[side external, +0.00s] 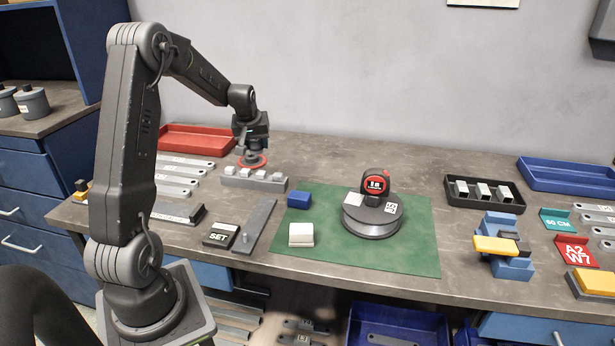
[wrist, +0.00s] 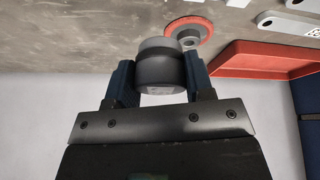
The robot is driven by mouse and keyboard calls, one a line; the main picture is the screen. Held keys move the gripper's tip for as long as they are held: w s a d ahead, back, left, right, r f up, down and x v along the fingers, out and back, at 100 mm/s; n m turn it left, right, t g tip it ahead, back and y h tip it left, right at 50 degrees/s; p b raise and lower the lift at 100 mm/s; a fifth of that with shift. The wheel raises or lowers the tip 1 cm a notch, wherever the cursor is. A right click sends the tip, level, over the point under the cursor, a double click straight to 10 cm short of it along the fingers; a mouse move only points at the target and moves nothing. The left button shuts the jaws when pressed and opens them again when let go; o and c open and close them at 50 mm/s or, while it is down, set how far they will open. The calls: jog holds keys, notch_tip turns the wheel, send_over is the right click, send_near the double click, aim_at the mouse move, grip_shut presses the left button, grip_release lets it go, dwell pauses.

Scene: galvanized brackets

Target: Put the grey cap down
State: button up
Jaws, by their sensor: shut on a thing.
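My gripper (side external: 252,143) is over the back left of the bench. In the wrist view, the two blue fingers of my gripper (wrist: 158,80) are shut on the sides of the grey cap (wrist: 160,65), a short dark grey cylinder. The grey cap (side external: 252,154) looks small and partly hidden under the fingers in the side view. A red disc (side external: 258,165) lies right below or just behind it; the red disc also shows in the wrist view (wrist: 203,27), partly covered by the cap. I cannot tell whether the cap touches the disc.
A grey bar with several light blocks (side external: 254,180) lies just in front, and flat galvanized brackets (side external: 183,170) lie to the left.

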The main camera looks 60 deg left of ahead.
jog(key=w, duration=0.6)
send_over(312, 174)
jog(key=shift+m, duration=0.4)
jog(key=f, duration=0.4)
jog(key=s+f, duration=0.1)
jog(key=f, duration=0.2)
jog(key=shift+d, duration=0.4)
jog(key=shift+w, duration=0.15)
jog(key=shift+f, duration=2)
jog(key=shift+f, duration=0.1)
jog(key=o, duration=1)
